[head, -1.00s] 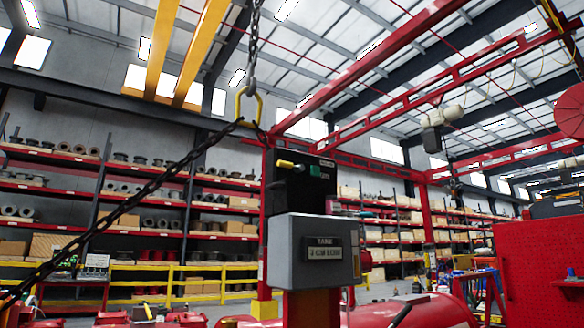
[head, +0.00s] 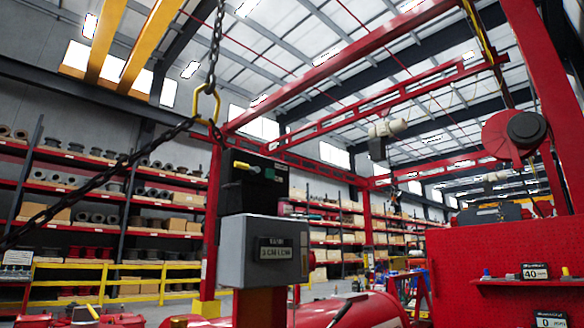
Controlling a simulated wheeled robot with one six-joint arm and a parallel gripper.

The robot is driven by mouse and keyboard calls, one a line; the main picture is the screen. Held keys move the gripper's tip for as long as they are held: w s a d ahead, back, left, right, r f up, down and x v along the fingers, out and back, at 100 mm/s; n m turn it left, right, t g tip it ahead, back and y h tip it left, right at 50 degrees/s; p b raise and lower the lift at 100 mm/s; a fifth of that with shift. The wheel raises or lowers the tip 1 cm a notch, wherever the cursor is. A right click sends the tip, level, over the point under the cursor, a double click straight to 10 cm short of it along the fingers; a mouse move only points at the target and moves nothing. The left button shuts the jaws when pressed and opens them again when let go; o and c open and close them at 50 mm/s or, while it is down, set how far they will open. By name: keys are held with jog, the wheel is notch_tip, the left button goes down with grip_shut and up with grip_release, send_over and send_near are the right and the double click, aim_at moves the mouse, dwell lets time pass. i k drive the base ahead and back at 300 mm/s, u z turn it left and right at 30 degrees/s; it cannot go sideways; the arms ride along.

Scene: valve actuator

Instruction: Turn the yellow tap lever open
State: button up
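A small yellow lever (head: 243,165) sticks out to the left from the upper part of a black box (head: 258,193). It lies roughly level and looks like the tap lever. A green part (head: 269,173) sits to its right on the same box. The black box stands on top of a grey box (head: 236,249) with a dark label plate (head: 276,254), on a red post. My gripper is not in view.
A chain (head: 100,183) slopes up to a yellow hook ring (head: 207,103) left of the black box. Red machine parts (head: 375,314) lie low in front. A red perforated panel (head: 470,250) stands at right. Shelves and a yellow railing (head: 120,281) fill the back.

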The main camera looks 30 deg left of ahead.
aim_at(253, 170)
jog(key=i, duration=1.05)
jog(key=u, duration=0.85)
